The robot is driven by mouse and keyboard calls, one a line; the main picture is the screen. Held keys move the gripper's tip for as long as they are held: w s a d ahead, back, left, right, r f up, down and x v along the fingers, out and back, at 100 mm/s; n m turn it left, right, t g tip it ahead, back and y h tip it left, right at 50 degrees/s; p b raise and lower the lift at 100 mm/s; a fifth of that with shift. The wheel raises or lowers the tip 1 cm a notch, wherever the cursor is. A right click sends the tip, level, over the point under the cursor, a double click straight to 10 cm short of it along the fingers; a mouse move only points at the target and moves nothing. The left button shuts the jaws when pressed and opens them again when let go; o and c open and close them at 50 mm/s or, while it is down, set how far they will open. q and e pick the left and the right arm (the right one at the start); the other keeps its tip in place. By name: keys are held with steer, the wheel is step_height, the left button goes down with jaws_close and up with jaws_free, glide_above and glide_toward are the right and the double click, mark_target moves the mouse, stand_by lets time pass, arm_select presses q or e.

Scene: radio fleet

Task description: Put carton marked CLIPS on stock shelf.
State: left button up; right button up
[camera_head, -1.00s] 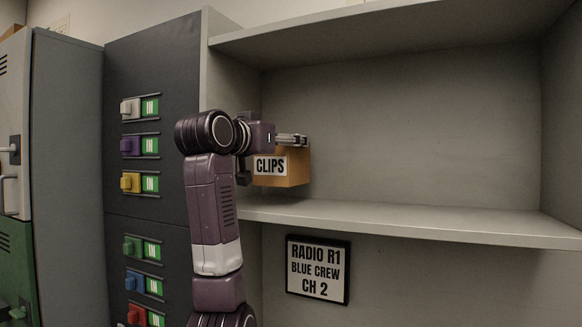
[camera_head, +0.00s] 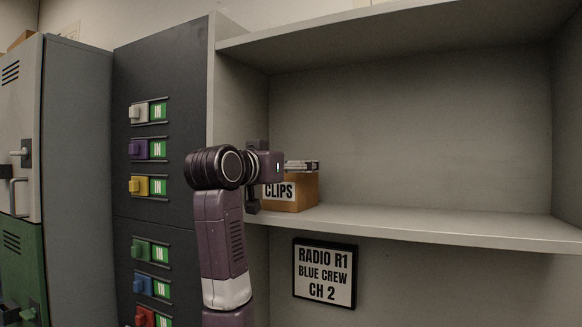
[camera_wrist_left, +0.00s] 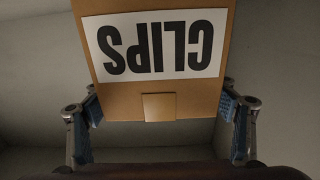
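The brown carton (camera_head: 306,190) with a white CLIPS label is upright at the left end of the middle board of the grey stock shelf (camera_head: 430,222). Its base appears to rest on the board. My left gripper (camera_head: 302,166) is at the top of the carton, with its fingers pointing right. In the left wrist view the carton (camera_wrist_left: 195,100) fills the space between the two blue finger pads, its label upside down. The pads of the left gripper (camera_wrist_left: 160,118) appear to touch its sides. My arm hides the carton's left part in the head view. My right gripper is out of view.
The board right of the carton is empty. An upper board (camera_head: 400,25) overhangs it. A sign reading RADIO R1 BLUE CREW CH 2 (camera_head: 325,272) is below the board. A dark panel (camera_head: 180,75) with coloured sliders and a grey cabinet (camera_head: 75,150) stand at the left.

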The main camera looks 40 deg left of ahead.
arm_select(q)
steer(key=shift+r, duration=0.15)
steer(key=shift+s, duration=0.3)
steer(key=b+v, duration=0.3)
steer(key=v, duration=0.8)
steer(key=shift+s+d+b, duration=0.15)
steer(key=shift+s+b, duration=0.05)
steer(key=shift+b, duration=0.1)
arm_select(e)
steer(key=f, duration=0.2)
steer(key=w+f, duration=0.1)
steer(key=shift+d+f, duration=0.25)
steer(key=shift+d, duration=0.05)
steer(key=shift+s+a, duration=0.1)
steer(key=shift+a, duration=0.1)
